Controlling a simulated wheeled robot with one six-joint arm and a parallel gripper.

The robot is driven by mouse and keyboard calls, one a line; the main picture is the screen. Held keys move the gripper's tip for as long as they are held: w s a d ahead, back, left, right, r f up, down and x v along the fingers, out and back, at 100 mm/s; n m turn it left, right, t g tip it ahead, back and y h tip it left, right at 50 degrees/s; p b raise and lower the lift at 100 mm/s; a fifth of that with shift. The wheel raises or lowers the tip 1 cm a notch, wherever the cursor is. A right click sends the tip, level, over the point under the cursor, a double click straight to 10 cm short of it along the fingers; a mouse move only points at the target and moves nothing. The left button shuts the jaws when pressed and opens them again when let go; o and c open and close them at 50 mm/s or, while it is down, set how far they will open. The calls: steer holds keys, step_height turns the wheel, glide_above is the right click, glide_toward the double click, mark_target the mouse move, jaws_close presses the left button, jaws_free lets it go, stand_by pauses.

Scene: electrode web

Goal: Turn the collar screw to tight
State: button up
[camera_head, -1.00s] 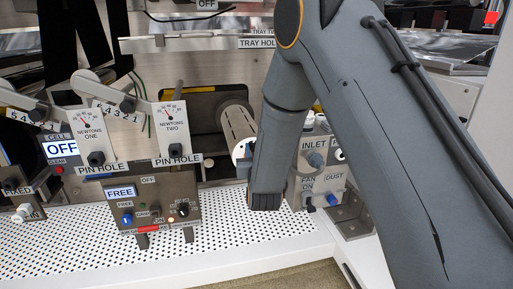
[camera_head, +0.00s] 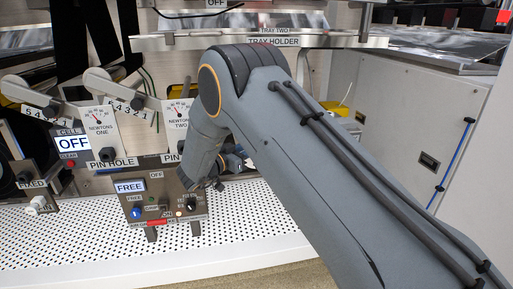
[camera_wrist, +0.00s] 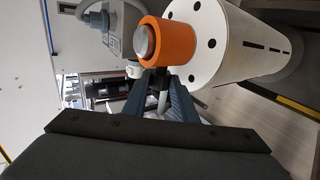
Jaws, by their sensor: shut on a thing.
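In the wrist view an orange collar (camera_wrist: 170,42) with a grey round centre sits against the end of a white cylinder (camera_wrist: 205,30) with dark holes in its face. My gripper (camera_wrist: 156,78) has its dark fingers drawn together right beside the collar's edge. They are shut on a small part at the collar that looks like the collar screw; the fingers hide nearly all of it, so its turn position cannot be told. In the head view my arm covers the cylinder and collar, and the fingertips are hard to make out.
A control box (camera_head: 165,205) with a FREE display stands close to my wrist. Two NEWTONS gauge plates (camera_head: 98,125) are at the left. The tray holder (camera_head: 330,42) spans above my arm. A white perforated bench (camera_head: 80,245) lies below, mostly clear in front.

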steer(key=shift+w+a+m+g+h, duration=0.1)
steer(key=shift+w+m+g+h, duration=0.05)
steer(key=shift+m+g+h, duration=0.4)
steer(key=shift+g+h, duration=0.25)
steer(key=o, duration=1)
steer(key=shift+r, duration=0.1)
steer(key=shift+o, duration=0.2)
